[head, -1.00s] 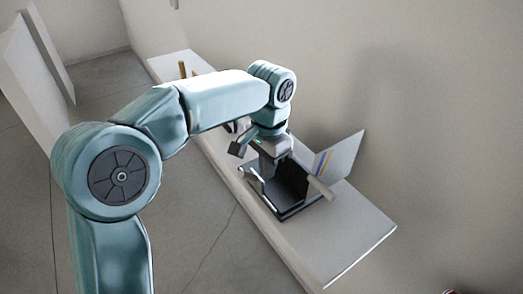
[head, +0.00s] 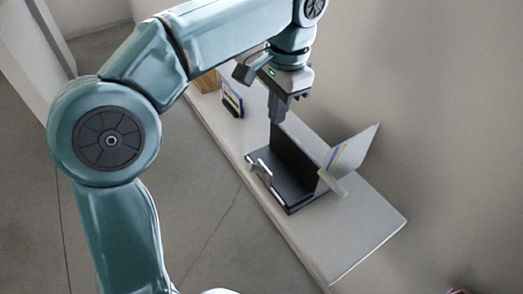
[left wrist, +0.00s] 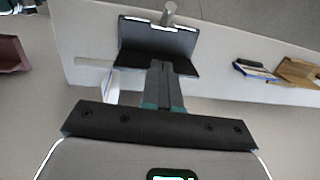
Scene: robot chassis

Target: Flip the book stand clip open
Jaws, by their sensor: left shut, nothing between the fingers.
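The black book stand (head: 293,182) sits on a pale shelf, with a flat base and a raised panel. A short light clip-like piece (head: 262,170) stands at its left front edge, and a light bar (head: 332,183) sticks out at its right. I cannot tell which is the clip. My left gripper (head: 276,118) is shut and empty, pointing down just above the panel's far upper corner. In the left wrist view, the stand (left wrist: 158,38) lies beyond the fingertips, with a grey round-ended piece (left wrist: 168,14) at its far edge. My right gripper is out of view.
A white board with blue and yellow stripes (head: 352,152) leans beside the stand, near the wall. A small dark holder with cards (head: 232,100) and a wooden item (head: 207,82) stand farther back on the shelf (head: 355,225). The shelf's near right end is clear.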

